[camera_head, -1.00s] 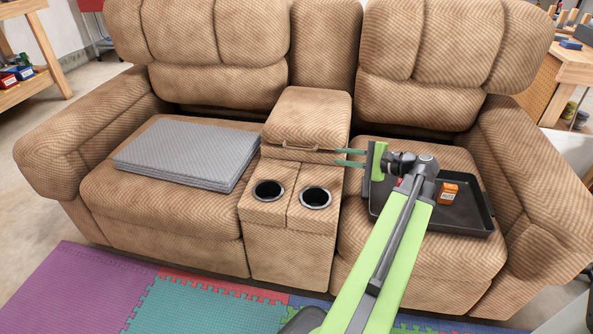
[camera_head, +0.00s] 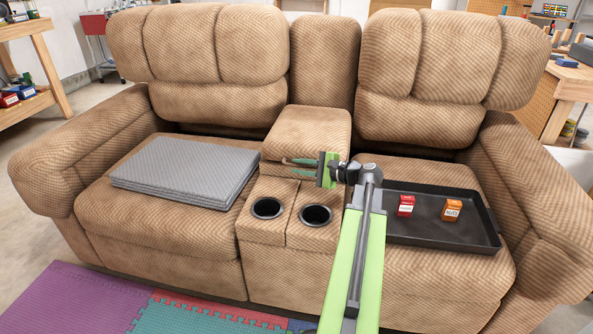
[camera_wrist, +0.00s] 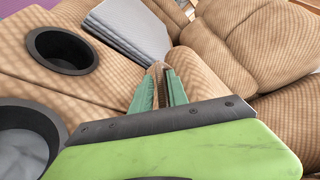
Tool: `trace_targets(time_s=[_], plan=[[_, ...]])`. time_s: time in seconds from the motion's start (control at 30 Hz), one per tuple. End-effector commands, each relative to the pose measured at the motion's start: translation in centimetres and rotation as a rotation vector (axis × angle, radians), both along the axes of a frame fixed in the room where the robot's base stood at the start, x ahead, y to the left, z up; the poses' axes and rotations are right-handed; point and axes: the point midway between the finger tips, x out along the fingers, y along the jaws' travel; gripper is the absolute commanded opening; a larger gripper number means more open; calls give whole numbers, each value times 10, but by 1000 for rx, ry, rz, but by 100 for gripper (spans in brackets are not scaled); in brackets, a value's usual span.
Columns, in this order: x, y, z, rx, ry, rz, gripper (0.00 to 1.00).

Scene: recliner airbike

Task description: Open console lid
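The console lid (camera_head: 312,128) is the padded tan box top between the two seats. It is down, behind the two cup holders. Its handle strap (camera_head: 284,160) is on the front face, partly hidden by my fingers. My gripper (camera_head: 294,166) is in front of the lid, its two green fingers apart, one above the other, pointing left at the handle. In the wrist view, a tan-brown strip (camera_wrist: 156,72) shows between the fingertips of my gripper (camera_wrist: 158,82). I cannot tell whether the fingers touch it.
Cup holders (camera_head: 267,208) sit in front of the lid. A grey folded pad (camera_head: 185,170) lies on the left seat. A black tray (camera_head: 430,232) with a red box (camera_head: 405,206) and an orange box (camera_head: 452,210) is on the right seat. Foam mats (camera_head: 75,300) cover the floor.

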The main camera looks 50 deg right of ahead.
Motion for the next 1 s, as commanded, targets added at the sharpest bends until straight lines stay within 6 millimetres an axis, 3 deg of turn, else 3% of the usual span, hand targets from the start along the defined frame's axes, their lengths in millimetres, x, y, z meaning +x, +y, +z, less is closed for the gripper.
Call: trace_targets(time_s=[0.37, 0.53, 1.0], plan=[[9, 2, -2, 0, 0, 0, 20], [9, 3, -2, 0, 1, 1, 0], [9, 3, -2, 0, 2, 2, 0]])
